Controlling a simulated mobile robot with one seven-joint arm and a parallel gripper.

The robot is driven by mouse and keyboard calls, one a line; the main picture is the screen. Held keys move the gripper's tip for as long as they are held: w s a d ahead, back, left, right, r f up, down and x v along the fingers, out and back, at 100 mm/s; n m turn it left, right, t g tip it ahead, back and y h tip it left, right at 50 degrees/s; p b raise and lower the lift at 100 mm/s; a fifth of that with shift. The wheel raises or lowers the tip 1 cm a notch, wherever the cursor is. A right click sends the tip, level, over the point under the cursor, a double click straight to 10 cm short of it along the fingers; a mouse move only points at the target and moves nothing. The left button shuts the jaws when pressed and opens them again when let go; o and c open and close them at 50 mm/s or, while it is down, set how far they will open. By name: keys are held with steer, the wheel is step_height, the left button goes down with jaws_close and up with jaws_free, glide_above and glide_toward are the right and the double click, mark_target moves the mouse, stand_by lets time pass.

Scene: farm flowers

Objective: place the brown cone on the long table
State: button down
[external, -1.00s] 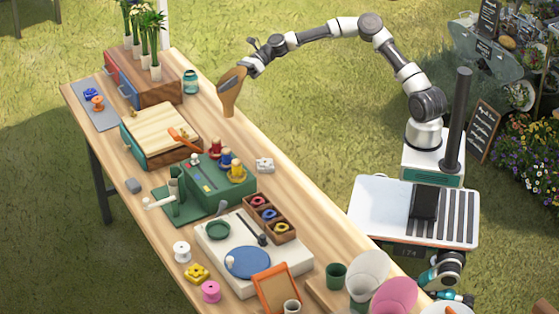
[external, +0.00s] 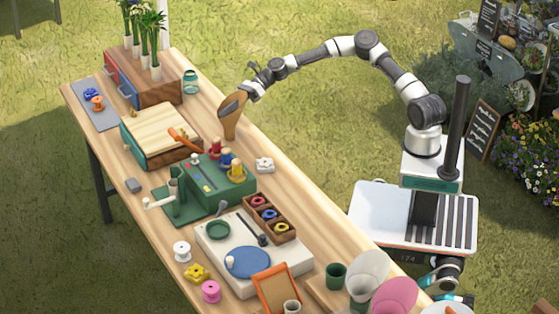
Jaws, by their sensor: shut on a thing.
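The brown cone (external: 231,118) is held by my gripper (external: 244,94) at the right edge of the long table (external: 282,176). The cone stands roughly upright, with its wide slanted opening at the top and its narrow end down. My gripper is shut on the cone's upper right side. The cone's lower end appears at or very close to the tabletop; I cannot tell whether it touches. The fingertips are small and partly hidden by the cone.
A glass jar (external: 190,81) stands behind the cone, and a wooden-topped box (external: 160,135) is to its left. A green block with coloured pegs (external: 215,180) and a small white item (external: 264,164) are nearer. Bare tabletop lies around the cone's foot.

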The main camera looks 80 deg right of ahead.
steer(key=c, duration=1.8)
jaws_free()
steer(key=shift+r, duration=0.1)
steer(key=shift+s+d+r, duration=0.15)
steer(key=shift+d+r, duration=0.05)
steer(key=shift+d, duration=0.05)
steer(key=p+v, duration=0.2)
steer(key=v, duration=0.9)
steer(key=shift+s+p, duration=0.2)
steer(key=shift+p, duration=0.1)
